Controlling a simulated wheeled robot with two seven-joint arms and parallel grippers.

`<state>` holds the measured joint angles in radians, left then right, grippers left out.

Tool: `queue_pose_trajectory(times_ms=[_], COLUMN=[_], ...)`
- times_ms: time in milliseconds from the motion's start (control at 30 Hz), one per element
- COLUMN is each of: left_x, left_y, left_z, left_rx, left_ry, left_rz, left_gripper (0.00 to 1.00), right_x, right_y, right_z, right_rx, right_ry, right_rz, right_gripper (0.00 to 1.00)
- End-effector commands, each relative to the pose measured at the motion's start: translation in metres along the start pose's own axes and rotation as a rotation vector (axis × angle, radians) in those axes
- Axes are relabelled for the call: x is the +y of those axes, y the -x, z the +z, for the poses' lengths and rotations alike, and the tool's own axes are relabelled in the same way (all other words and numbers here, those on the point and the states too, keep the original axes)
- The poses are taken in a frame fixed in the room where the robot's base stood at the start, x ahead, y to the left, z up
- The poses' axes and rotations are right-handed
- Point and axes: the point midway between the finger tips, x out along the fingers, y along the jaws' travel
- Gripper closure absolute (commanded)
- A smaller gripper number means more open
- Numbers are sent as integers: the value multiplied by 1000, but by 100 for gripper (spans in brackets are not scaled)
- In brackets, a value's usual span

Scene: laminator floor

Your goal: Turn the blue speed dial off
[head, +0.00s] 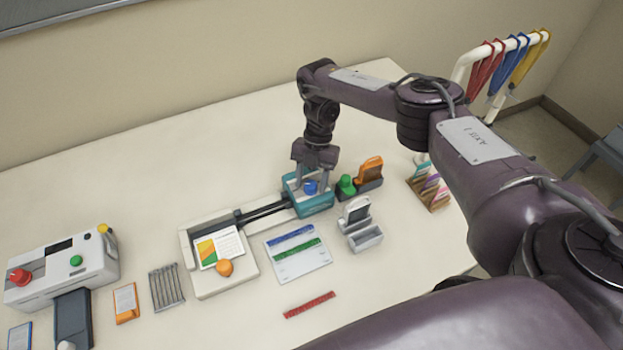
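The blue dial (310,188) sits on the teal housing (318,206) at the end of a pair of dark rails. My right gripper (312,184) points down over it, with its fingers apart on the left and right of the dial. A gap seems to show between the fingers and the dial, so the gripper looks open. The dial's pointer and markings are too small to read. My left gripper is not in view.
A green knob (346,184) and an orange-topped holder (369,172) stand close to the right of the housing. A grey holder (356,217) stands in front. A cream tray with an orange knob (224,268) is to the left. A white machine (62,267) stands far left.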

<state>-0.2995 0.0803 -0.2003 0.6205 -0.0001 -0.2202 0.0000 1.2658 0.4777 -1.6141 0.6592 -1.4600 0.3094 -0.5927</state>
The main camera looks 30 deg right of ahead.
Motion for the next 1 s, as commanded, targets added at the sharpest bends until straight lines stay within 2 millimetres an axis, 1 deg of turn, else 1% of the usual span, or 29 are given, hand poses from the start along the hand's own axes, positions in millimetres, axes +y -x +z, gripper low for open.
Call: queue_pose_trajectory(times_ms=[267, 367, 467, 700, 800, 900, 1000], left_x=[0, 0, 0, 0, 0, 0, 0], left_y=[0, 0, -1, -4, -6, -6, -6], left_z=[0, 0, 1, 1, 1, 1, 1], left_rx=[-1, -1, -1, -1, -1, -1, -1], left_ry=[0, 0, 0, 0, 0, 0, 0], left_rz=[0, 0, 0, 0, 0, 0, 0], left_gripper=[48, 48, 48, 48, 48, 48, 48], right_x=[0, 0, 1, 1, 1, 1, 0], right_y=[0, 3, 14, 52, 63, 72, 77], right_z=[0, 0, 1, 1, 1, 1, 0], right_rx=[0, -2, -5, -5, -3, -3, -1], right_ry=[-2, -1, 2, 1, 1, 1, 0], right_rz=[0, 1, 1, 1, 0, -1, -1], right_gripper=[45, 45, 45, 45, 45, 45, 45])
